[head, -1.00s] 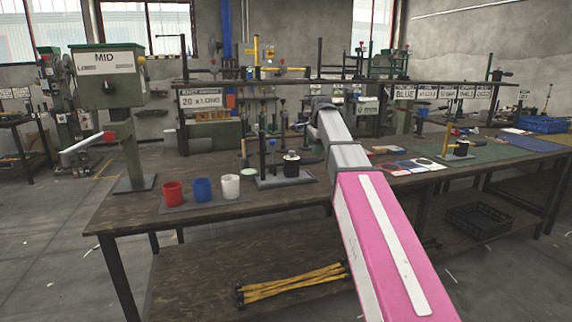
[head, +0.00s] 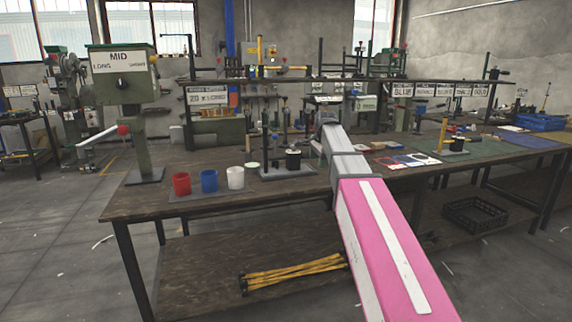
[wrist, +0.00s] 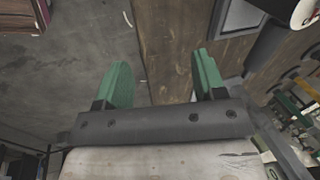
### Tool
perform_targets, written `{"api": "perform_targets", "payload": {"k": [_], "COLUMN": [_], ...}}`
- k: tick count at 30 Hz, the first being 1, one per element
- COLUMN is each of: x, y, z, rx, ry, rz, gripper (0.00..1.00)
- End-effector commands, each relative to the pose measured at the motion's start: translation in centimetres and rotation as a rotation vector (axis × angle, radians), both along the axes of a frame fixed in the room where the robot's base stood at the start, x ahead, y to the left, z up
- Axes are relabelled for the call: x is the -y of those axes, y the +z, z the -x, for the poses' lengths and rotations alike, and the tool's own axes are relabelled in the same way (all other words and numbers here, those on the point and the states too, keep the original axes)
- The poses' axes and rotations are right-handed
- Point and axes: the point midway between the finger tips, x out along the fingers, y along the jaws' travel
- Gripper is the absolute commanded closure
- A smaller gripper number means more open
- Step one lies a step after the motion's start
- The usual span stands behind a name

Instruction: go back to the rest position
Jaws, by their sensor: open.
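My gripper (wrist: 163,82) shows in the wrist view with its two green fingers well apart and nothing between them. Behind the fingers are the edge of a wooden bench top and grey floor. In the head view my pink and grey arm reaches out over the workbench (head: 130,207), and its far end hides the gripper there.
Red (head: 181,184), blue (head: 209,181) and white (head: 235,178) cups stand on the bench left of my arm, beside a small dark stand (head: 288,171). A green press (head: 125,80) marked MID stands at the left. A black crate (head: 474,215) sits on the lower shelf.

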Motion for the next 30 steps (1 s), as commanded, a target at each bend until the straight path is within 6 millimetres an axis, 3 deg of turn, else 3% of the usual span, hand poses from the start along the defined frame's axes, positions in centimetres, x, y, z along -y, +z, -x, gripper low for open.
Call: {"api": "perform_targets", "payload": {"k": [5,11,21,30], "x": [0.6,1.5,3.6,5.0], "y": [-4.1,-10.8,-23.3,-31.8], "z": [1.9,5.4,14.3,23.5], "rx": [-0.016,-0.043,-0.105,-0.157], "ry": [0.082,0.235,0.583,0.899], "rz": [0.030,0.079,0.166,0.213], "gripper": [0.36,0.36,0.36,0.36]}}
